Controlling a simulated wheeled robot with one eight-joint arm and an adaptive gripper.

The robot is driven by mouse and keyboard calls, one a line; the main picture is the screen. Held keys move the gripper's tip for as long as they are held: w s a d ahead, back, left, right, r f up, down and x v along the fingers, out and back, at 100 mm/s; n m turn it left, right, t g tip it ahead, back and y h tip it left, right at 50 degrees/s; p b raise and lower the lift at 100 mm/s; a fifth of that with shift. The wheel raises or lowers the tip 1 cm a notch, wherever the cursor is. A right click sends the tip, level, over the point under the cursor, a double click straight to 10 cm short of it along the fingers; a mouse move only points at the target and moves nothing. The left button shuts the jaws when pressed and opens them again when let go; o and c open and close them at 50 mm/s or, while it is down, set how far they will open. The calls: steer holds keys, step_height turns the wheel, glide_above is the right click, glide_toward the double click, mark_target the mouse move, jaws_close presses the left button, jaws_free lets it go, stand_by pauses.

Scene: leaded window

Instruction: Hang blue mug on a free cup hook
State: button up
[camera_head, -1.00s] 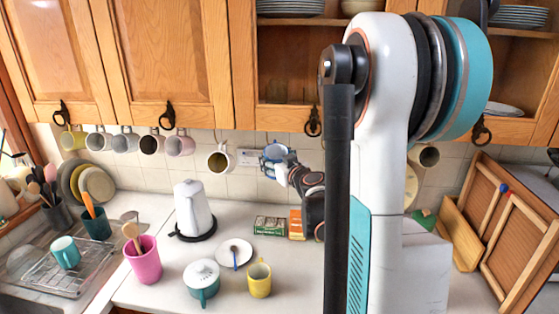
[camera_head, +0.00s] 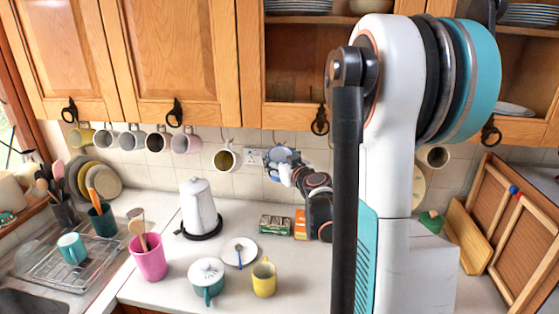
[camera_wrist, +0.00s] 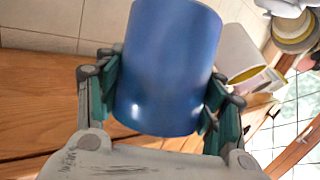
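The blue mug (camera_head: 283,156) is up under the wall cabinet's lower edge, right of a hanging cream mug (camera_head: 227,157). My gripper (camera_head: 289,172) holds it from below and to the right. In the wrist view, the blue mug (camera_wrist: 168,65) fills the space between the two green-padded fingers of my gripper (camera_wrist: 162,100), which touch both its sides. The mug's handle is not clear in either view. A thin cup hook (camera_head: 274,137) shows just above the mug; whether they touch cannot be told.
Several mugs, including a pink-grey one (camera_head: 187,142), hang in a row to the left. My arm blocks the view on the right.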

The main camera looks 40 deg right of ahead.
steer(key=shift+o, duration=1.1)
steer(key=v, duration=1.2)
